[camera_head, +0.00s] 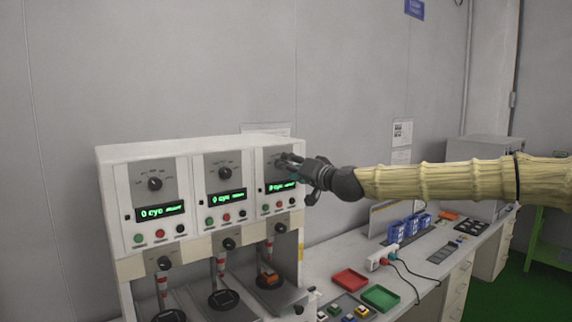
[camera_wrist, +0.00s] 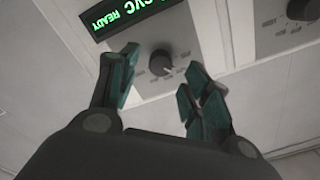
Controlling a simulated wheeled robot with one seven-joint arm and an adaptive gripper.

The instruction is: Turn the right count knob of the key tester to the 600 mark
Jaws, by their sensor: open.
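The key tester (camera_head: 118,165) is a white machine with three panels, each with a dark count knob above a green display. My gripper (camera_head: 285,161) is at the right panel in the head view and covers most of its count knob. In the wrist view this knob (camera_wrist: 161,62) is round and black, with a pale pointer mark toward the lower right and scale marks too small to read. The open fingers of my gripper (camera_wrist: 160,76) lie either side of it in the picture. I see no contact. The right display (camera_head: 283,187) shows in part; the wrist view reads "CYC READY".
The middle count knob (camera_head: 225,173) and left count knob (camera_head: 155,184) are on the neighbouring panels. Lower knobs and key fixtures are below. The bench (camera_head: 330,268) at right holds a red tray (camera_head: 350,280), a green tray (camera_head: 380,297) and a power strip (camera_head: 382,258).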

